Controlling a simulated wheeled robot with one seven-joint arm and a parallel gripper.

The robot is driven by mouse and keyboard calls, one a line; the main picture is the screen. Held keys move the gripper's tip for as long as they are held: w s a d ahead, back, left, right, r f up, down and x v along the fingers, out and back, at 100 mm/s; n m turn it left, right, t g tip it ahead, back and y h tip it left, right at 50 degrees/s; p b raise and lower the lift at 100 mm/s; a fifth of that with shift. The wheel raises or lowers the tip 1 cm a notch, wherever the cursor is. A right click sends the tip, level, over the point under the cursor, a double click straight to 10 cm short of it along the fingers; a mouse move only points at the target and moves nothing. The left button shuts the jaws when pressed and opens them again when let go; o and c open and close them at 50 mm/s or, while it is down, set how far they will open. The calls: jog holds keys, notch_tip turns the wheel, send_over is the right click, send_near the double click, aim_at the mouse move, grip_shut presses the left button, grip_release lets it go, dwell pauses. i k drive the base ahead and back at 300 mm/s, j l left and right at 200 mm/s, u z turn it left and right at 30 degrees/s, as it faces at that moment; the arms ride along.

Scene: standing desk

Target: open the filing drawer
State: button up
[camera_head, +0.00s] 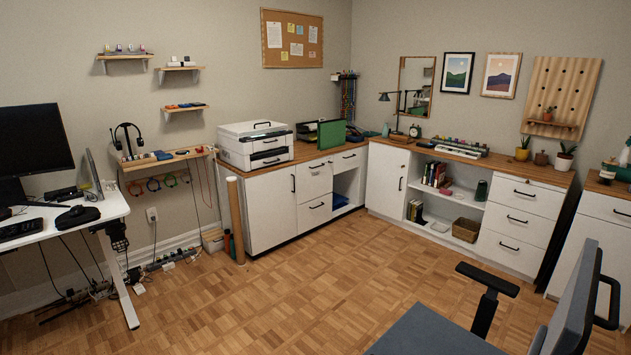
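White cabinets with black handles line the back of the room, and no label shows which drawer is the filing drawer. The left cabinet has a deep lower drawer (315,208) under a shallower drawer (314,178), right of a tall door (271,208); all look closed. A small drawer (349,159) sits right of these above an open niche. The right cabinet has a stack of drawers: top (525,194), middle (517,221) and bottom (509,250), all looking closed. My gripper is not in view.
A grey office chair (425,335) with black armrests stands at the front right. A white standing desk (75,214) is at the left, with cables on the floor beneath. A cardboard tube (235,220) leans by the left cabinet. The wooden floor (310,280) between is clear.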

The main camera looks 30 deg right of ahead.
aim_at(314, 179)
jog(key=i+j+u, duration=0.1)
jog(key=i, duration=0.2)
jog(key=i+j+u, duration=0.15)
jog(key=i, duration=0.15)
jog(key=i+j, duration=0.15)
jog(key=i, duration=0.8)
jog(key=i+j+u, duration=0.1)
jog(key=i, duration=0.85)
jog(key=i+l+z, duration=0.1)
jog(key=i+z, duration=0.2)
jog(key=i, duration=0.2)
jog(key=i+z, duration=0.3)
jog(key=i, duration=0.15)
jog(key=i+j+z, duration=0.15)
jog(key=i+z, duration=0.15)
jog(key=i, duration=0.2)
jog(key=i+j+z, duration=0.3)
jog(key=i, duration=0.15)
jog(key=i+l+z, duration=0.25)
jog(key=i+z, duration=0.2)
jog(key=i, duration=0.3)
jog(key=i+z, duration=0.4)
jog(key=i, duration=0.4)
jog(key=i+l+u, duration=0.15)
jog(key=i, duration=0.25)
jog(key=i+l+u, duration=0.1)
jog(key=i+l, duration=0.3)
